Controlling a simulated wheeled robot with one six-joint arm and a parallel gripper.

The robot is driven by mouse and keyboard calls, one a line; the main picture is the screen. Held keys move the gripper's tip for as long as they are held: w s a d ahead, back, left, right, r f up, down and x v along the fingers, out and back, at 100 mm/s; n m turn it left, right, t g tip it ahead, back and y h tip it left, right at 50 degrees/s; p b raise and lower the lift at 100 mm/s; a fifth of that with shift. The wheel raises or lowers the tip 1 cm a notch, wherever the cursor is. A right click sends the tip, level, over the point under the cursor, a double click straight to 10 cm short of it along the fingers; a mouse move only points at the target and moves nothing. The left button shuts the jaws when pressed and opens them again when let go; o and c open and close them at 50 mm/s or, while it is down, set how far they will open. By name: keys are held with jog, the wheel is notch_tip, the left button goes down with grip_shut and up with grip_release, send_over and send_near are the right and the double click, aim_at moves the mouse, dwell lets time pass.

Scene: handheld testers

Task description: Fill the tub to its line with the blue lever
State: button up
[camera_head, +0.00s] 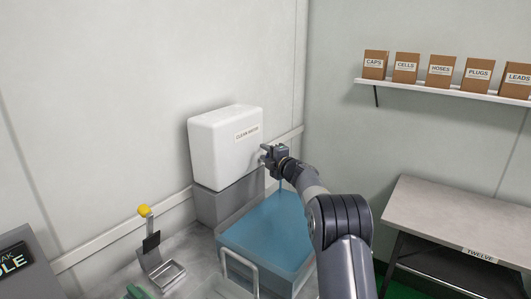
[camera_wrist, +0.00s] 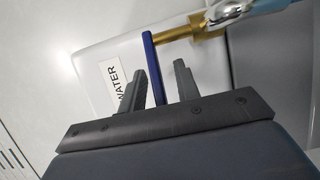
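A white tank (camera_head: 226,148) labelled CLEAN WATER stands on a grey block against the wall. My gripper (camera_head: 268,155) is at the tank's right side, by the tap. In the wrist view my gripper's two fingers (camera_wrist: 159,88) are apart, one on each side of the blue lever (camera_wrist: 151,60), with gaps visible. The lever joins a brass tap (camera_wrist: 185,31) with a silver spout (camera_wrist: 229,11). A light blue stream-like shape leaves the spout. The tub (camera_head: 262,243) below looks blue and see-through; its fill line and exact level cannot be made out.
A stand with a yellow knob (camera_head: 144,210) and a dark display box (camera_head: 18,265) are at the left. A metal bench (camera_head: 455,225) is at the right, below a wall shelf (camera_head: 450,92) of labelled boxes. A pale bent bar (camera_head: 238,262) stands at the tub's front.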

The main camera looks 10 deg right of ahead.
jog(key=shift+w+a, duration=0.1)
jog(key=shift+w, duration=0.05)
jog(key=shift+c, duration=0.4)
grip_shut()
